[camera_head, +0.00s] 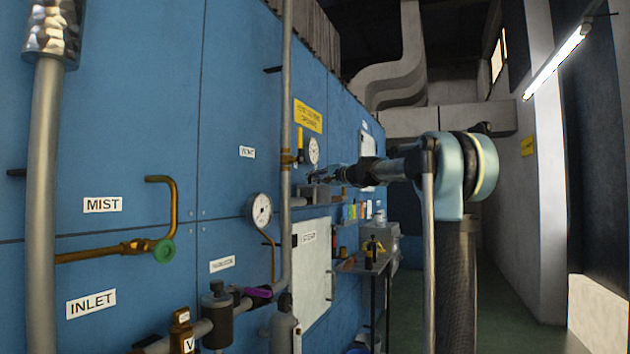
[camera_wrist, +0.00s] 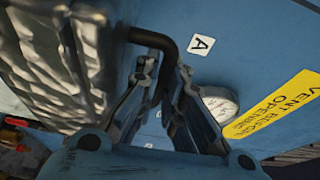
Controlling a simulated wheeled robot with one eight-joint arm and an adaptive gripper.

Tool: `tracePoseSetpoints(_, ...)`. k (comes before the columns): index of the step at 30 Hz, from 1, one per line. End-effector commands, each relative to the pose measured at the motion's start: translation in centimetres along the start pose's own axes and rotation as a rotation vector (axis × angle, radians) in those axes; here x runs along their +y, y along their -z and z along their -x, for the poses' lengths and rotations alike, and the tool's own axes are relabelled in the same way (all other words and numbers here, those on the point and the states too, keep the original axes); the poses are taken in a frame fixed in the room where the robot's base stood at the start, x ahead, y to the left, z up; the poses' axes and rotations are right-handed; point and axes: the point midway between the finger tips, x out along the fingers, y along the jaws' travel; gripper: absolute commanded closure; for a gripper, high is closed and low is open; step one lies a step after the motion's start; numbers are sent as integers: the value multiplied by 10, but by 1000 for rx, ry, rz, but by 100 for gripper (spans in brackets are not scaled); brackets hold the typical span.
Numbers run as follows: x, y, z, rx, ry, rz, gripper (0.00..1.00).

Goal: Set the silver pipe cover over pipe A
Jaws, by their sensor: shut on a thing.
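My gripper (camera_head: 316,178) is out along the blue wall in the head view. In the wrist view my gripper (camera_wrist: 167,85) has its fingers shut on a dark bent handle (camera_wrist: 150,38). The handle appears to belong to a large crinkled silver pipe cover (camera_wrist: 55,60) at the left of that view. Below the gripper in the head view is a small grey body, likely the same cover (camera_head: 315,196). A white label A (camera_wrist: 201,45) is on the blue wall past the fingertips. I cannot make out pipe A itself near the label.
A yellow sign (camera_head: 308,116) and gauges, one (camera_head: 261,209) nearer, line the wall. A vertical grey pipe (camera_head: 286,130) stands near the gripper. Another grey pipe (camera_head: 43,190) bears silver wrapping (camera_head: 52,35). The floor at right is clear.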

Motion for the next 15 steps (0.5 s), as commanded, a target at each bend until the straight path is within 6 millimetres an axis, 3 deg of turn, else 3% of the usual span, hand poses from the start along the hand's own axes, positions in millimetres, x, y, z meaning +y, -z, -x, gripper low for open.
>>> tracePoseSetpoints(15, 10, 0, 0, 0, 0, 0, 100)
